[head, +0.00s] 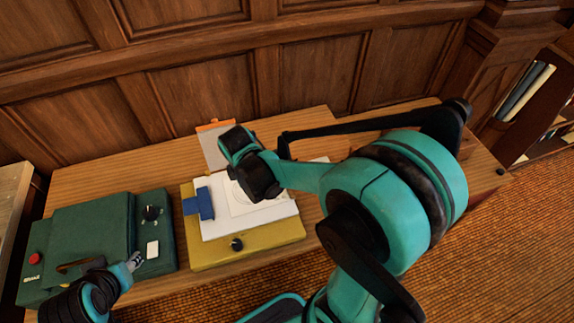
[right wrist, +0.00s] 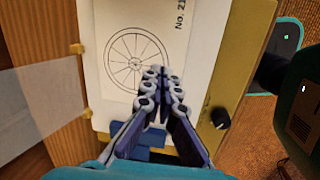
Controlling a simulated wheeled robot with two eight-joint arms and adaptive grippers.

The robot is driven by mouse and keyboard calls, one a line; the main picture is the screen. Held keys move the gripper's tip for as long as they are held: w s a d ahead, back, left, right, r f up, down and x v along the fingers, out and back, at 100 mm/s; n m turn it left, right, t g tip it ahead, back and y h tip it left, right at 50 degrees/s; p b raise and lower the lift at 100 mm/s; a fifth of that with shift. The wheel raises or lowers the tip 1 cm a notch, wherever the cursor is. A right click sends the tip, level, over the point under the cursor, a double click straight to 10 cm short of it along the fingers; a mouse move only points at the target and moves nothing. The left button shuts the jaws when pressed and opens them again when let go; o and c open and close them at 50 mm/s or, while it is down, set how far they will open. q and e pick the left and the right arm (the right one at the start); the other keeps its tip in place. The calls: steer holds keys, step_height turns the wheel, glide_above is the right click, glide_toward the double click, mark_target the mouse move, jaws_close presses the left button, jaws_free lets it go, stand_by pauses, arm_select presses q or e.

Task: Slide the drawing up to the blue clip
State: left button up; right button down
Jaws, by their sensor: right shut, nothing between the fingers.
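The drawing (head: 268,206) is a pale sheet with a spoked wheel and part of a "No." label, both clear in the right wrist view (right wrist: 118,50). It lies on a white sheet or panel (head: 222,228) on the yellow board (head: 205,258). The blue clip (head: 205,203) sits at the board's left side, with white surface between it and the drawing. My right gripper (right wrist: 156,78) is shut and empty, its tips over the wheel's edge; its fingers partly hide the clip (right wrist: 128,140). My left gripper (head: 134,262) is low over the green case, its jaw opening too small to judge.
A green case (head: 92,228) with knobs stands left of the board. A grey sheet with an orange clip (head: 214,126) lies behind it. A black knob (head: 237,244) is on the board's front edge. My right arm covers much of the table's right side.

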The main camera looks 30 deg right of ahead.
steer(key=n, duration=0.1)
steer(key=w+f+n+g+p, duration=0.1)
steer(key=shift+f+n, duration=0.25)
steer(key=shift+n, duration=0.05)
steer(key=shift+w+d+f+n+h, duration=0.15)
steer(key=shift+f+n+h, duration=0.15)
steer(key=shift+f+n, duration=0.2)
steer(key=shift+g, duration=0.3)
steer(key=d, duration=0.8)
steer(key=d+b, duration=0.1)
steer(key=d, duration=0.3)
steer(key=shift+s, duration=0.35)
steer(key=shift+f+b, duration=0.55)
steer(key=shift+f, duration=0.05)
steer(key=shift+a+f, duration=0.1)
steer(key=shift+f, duration=0.05)
arm_select(q)
steer(key=shift+s+f, duration=0.1)
steer(key=shift+f, duration=0.2)
arm_select(e)
steer(key=shift+a, duration=0.1)
